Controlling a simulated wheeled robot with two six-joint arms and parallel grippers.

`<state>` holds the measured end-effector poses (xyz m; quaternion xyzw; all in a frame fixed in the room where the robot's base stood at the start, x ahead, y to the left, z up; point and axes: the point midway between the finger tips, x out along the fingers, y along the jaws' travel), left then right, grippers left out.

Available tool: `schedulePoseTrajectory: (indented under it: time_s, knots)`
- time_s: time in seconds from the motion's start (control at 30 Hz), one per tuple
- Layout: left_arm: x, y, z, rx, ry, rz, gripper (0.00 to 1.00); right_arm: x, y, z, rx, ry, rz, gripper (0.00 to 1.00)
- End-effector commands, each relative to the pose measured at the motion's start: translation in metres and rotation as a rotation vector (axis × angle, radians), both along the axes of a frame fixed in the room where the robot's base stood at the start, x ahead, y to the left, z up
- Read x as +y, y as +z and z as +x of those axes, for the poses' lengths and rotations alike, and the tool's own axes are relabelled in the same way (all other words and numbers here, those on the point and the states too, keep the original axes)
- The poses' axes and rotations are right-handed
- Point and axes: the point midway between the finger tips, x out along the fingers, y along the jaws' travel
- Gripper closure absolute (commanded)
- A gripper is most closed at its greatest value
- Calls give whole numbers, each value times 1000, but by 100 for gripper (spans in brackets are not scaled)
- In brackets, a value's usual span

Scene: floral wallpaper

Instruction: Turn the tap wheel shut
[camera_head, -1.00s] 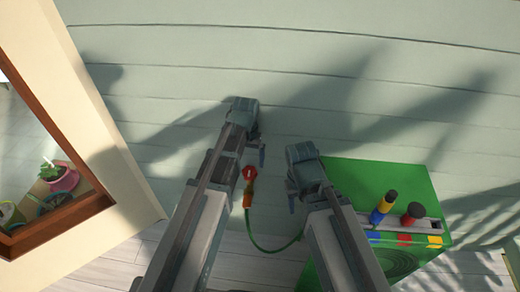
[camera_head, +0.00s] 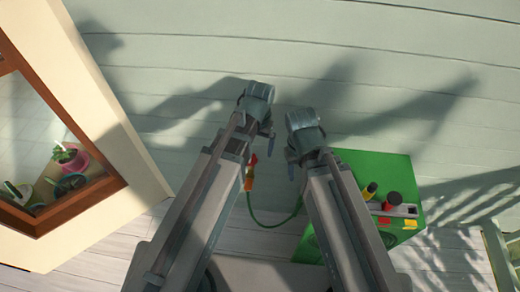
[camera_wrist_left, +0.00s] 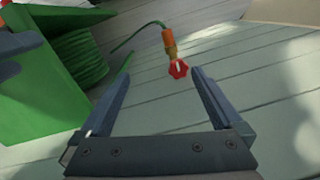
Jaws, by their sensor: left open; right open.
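The red tap wheel (camera_head: 254,159) shows just beside my left forearm in the head view, on a yellow and orange fitting (camera_head: 249,180) with a green hose. In the left wrist view, the wheel (camera_wrist_left: 178,69) appears beyond the open fingers, closer to the right finger, with nothing gripped. My left gripper (camera_head: 266,131) is open, with its fingers close to the wheel in the head view; the exact gap is unclear. My right gripper (camera_head: 291,163) is open and empty to the right of the wheel and hose.
A green box (camera_head: 383,165) with coloured bottle-like items stands right, behind my right arm. It also shows with a coiled green hose (camera_wrist_left: 78,60) in the left wrist view. A pale plank wall (camera_head: 400,60) lies ahead. A wood-framed window (camera_head: 95,190) is at left.

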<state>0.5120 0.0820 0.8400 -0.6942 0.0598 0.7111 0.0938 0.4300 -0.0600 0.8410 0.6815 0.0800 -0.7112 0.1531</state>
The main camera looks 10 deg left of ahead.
Motion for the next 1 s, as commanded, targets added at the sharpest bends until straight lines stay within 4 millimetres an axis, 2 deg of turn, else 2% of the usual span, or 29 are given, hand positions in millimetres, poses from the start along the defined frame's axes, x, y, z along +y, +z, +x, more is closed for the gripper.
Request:
schedulePoseTrajectory:
  time_s: [0.03,0.1,0.5,0.7,1.0]
  knots:
    - [-3,12,-11,1,-12,5,0,0,12,0,0,0,0,50]
    - [-6,20,-22,4,-26,12,0,0,19,0,0,0,0,50]
    - [-19,54,-70,13,-94,46,0,0,54,0,0,0,0,50]
    - [-21,60,-79,15,-108,54,0,0,59,0,0,0,0,50]
    - [-22,60,-81,14,-111,55,0,0,59,0,0,0,0,50]
